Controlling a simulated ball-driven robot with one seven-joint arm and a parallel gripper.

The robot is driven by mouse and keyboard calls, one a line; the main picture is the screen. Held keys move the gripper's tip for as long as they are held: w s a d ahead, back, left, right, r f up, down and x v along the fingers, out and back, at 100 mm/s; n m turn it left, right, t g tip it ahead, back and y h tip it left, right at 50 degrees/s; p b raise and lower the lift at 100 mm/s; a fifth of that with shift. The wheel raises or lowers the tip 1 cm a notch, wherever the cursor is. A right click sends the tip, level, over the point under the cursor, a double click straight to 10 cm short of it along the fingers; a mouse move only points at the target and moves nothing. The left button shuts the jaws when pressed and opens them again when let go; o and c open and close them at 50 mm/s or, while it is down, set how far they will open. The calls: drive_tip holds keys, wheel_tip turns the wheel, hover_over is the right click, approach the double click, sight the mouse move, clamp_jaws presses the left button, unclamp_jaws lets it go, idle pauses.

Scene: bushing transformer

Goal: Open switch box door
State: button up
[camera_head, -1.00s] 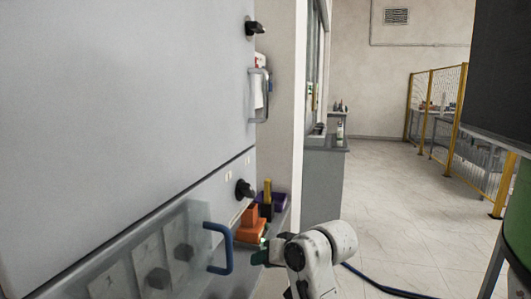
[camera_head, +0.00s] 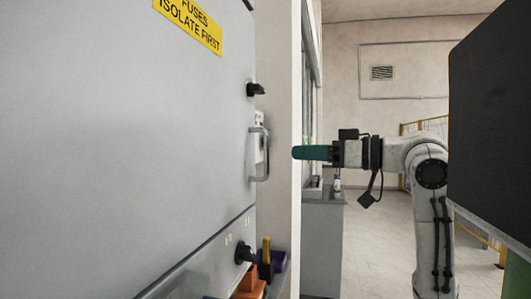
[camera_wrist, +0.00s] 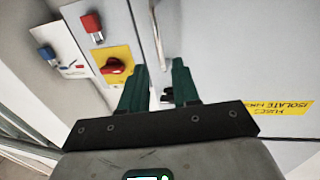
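The switch box door (camera_head: 120,150) is a large grey panel filling the left of the head view, and it looks closed. A grey metal bar handle (camera_head: 263,155) stands at its right edge, with a black latch (camera_head: 256,89) above it and a black knob (camera_head: 245,250) below it. In the wrist view, the handle (camera_wrist: 158,35) runs beyond the fingertips. My gripper (camera_head: 298,152) has green fingers and is to the right of the handle at about its height, apart from it. In the wrist view my gripper (camera_wrist: 160,75) is open, with nothing held between the fingers.
A yellow label (camera_head: 195,22) is on the door. The wrist view shows a red rotary switch (camera_wrist: 116,68) on a yellow plate, beside red and blue parts. Orange blocks (camera_head: 250,285) sit at lower centre. A dark panel (camera_head: 495,120) stands at right.

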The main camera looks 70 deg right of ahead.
sight(266, 173)
drive_tip(key=w, duration=0.6)
drive_tip(key=w+d, duration=0.1)
drive_tip(key=w, duration=0.2)
drive_tip(key=shift+w+d+p, duration=0.1)
drive_tip(key=shift+w+p, duration=0.2)
drive_tip(key=shift+w, duration=0.05)
drive_tip(key=shift+c, duration=0.2)
clamp_jaws()
